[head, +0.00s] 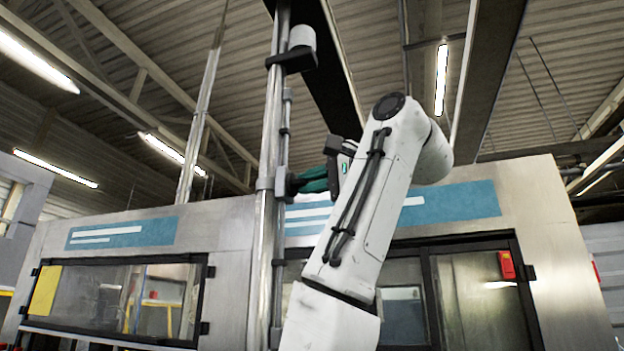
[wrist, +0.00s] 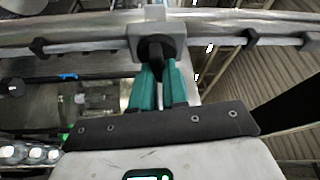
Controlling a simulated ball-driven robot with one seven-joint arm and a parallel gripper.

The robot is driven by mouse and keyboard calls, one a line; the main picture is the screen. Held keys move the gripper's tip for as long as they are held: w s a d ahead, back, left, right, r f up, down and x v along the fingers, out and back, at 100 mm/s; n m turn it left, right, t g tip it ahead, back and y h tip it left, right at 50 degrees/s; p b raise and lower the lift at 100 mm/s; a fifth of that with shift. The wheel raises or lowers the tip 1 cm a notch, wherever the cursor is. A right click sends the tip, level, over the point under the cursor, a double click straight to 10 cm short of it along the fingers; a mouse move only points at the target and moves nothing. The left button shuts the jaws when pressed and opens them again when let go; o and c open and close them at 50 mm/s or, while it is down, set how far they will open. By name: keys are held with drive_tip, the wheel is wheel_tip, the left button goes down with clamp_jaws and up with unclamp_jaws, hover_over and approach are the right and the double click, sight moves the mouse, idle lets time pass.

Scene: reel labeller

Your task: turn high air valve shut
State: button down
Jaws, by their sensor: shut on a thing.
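The high air valve has a grey block (head: 266,183) clamped on a tall vertical metal pipe. A dark knob (head: 281,183) sticks out of its right side. In the wrist view the pipe runs across the top, with the valve block (wrist: 143,31) and black knob (wrist: 156,48) at the upper middle. My gripper (head: 294,182) reaches the knob from the right, its teal fingers (wrist: 157,75) shut on it. The fingers hide part of the knob, and I cannot tell how far it is turned.
A thinner tube (head: 285,125) runs along the pipe. A bracket (head: 291,59) with a pale cylinder sits higher up. Behind stands a large machine cabinet (head: 235,225) with windows and blue panels. Bottles (wrist: 30,153) show at lower left in the wrist view.

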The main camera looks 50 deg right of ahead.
drive_tip(key=shift+m+g, duration=0.4)
drive_tip(key=shift+m, duration=0.6)
drive_tip(key=c, duration=1.1)
unclamp_jaws()
drive_tip(key=shift+d, duration=0.1)
drive_tip(key=shift+c, duration=0.2)
drive_tip(key=shift+f, duration=0.1)
